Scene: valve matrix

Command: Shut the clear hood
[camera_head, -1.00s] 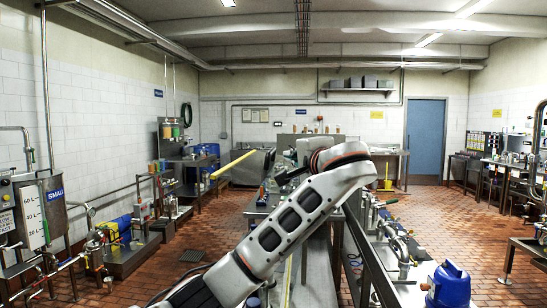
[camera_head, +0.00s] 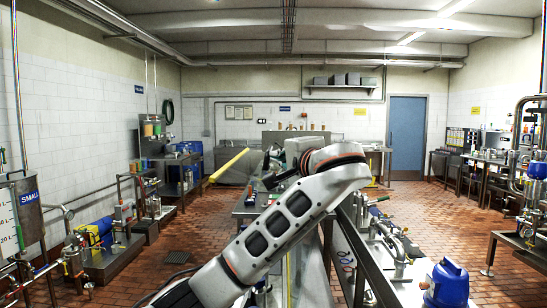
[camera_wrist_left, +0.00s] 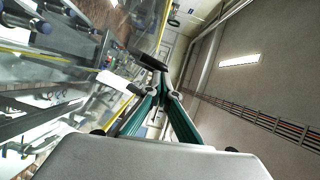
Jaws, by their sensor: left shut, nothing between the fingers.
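The clear hood (camera_head: 236,171) is around the middle left of the head view, with a sloping yellow bar (camera_head: 229,165) along its edge. It looks raised above the bench, but its see-through panel is hard to make out. In the left wrist view, a clear panel (camera_wrist_left: 148,22) shows at the top; I cannot tell if it is the hood. My left gripper (camera_head: 270,168) is near the hood's right side, small and partly hidden by my wrist. In the left wrist view my left gripper (camera_wrist_left: 153,64) has its fingertips together and empty. Contact is unclear. My right gripper is not in view.
A blue-topped pump unit (camera_head: 446,284) and pipework (camera_head: 396,243) stand at the lower right. Benches with equipment line both walls. Open tiled floor (camera_head: 440,220) lies right of the middle bench, with a blue door (camera_head: 407,138) at the back.

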